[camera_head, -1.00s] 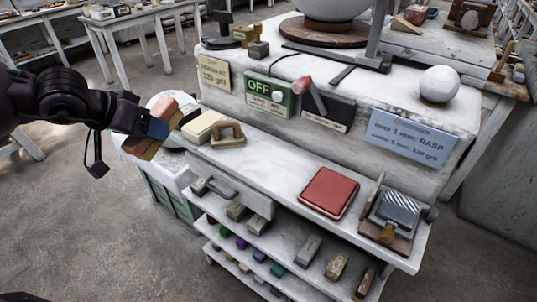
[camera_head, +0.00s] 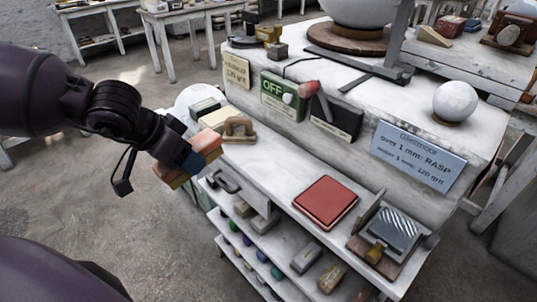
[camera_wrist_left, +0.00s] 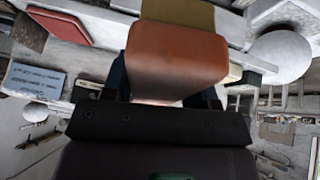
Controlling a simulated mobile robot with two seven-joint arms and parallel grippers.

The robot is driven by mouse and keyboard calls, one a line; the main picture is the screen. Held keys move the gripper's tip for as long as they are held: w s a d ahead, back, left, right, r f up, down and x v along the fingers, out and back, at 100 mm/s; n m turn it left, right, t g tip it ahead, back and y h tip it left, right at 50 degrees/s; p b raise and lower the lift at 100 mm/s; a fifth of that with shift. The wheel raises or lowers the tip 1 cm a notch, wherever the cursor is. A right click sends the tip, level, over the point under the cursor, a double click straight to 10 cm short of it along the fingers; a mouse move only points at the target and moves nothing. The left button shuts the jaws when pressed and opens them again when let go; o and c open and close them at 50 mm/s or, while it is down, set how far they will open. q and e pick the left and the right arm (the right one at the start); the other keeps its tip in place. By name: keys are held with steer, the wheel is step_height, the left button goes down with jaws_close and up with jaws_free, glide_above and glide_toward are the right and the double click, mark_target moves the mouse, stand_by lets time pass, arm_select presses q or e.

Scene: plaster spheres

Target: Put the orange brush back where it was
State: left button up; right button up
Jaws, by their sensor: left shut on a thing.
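My left gripper (camera_head: 188,158) is shut on the orange brush (camera_head: 206,143), which has an orange block and a tan part. It holds the brush in the air by the left end of the workbench's lower ledge (camera_head: 262,168). In the left wrist view the orange block (camera_wrist_left: 178,55) sits between the fingers, with the tan part beyond it. The fingers hide part of the brush in the head view. I cannot tell whether it touches the ledge. My right gripper is not in view.
On the ledge are a cream block (camera_head: 217,117), a wooden-handled tool (camera_head: 239,128), a red pad (camera_head: 325,201) and a rasp tray (camera_head: 394,236). Shelves below hold several small blocks. A white sphere (camera_head: 455,101) stands on the upper bench. Bare ledge lies left of the red pad.

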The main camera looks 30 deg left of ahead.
arm_select(q)
steer(key=shift+s+f+y, duration=0.15)
steer(key=shift+s+y, duration=0.15)
steer(key=shift+s, duration=0.05)
steer(key=shift+s+a+m+g, duration=0.1)
steer(key=shift+a+m+g, duration=0.1)
steer(key=shift+m+g, duration=0.1)
steer(key=shift+y, duration=0.3)
steer(key=shift+f, duration=0.1)
